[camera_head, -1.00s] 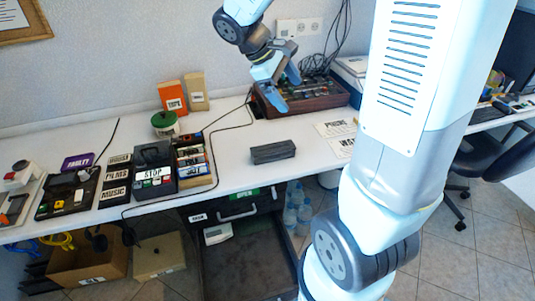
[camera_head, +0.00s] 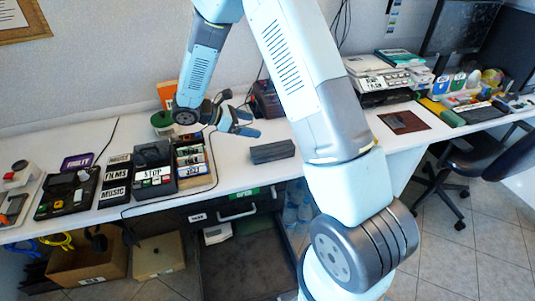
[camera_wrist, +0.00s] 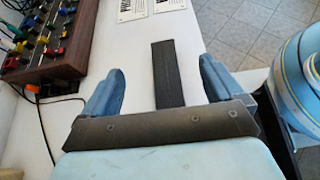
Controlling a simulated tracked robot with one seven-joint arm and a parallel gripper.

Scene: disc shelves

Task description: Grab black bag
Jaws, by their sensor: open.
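The black bag is most likely the dark, narrow block-like object (camera_head: 272,152) lying on the white table near its front edge. In the wrist view it shows as a long dark strip (camera_wrist: 168,72) between the two blue fingers. My gripper (camera_head: 243,123) is over the table, just behind and left of the dark object in the head view. In the wrist view my gripper (camera_wrist: 161,70) is open, with a finger on each side of the strip and clear gaps to it. Nothing is held. The height of the fingers above it cannot be told exactly.
A brown mixer panel (camera_wrist: 52,38) with coloured knobs is at the wrist view's left. Paper labels (camera_wrist: 132,9) lie beyond the strip. The table around the dark object is mostly clear.

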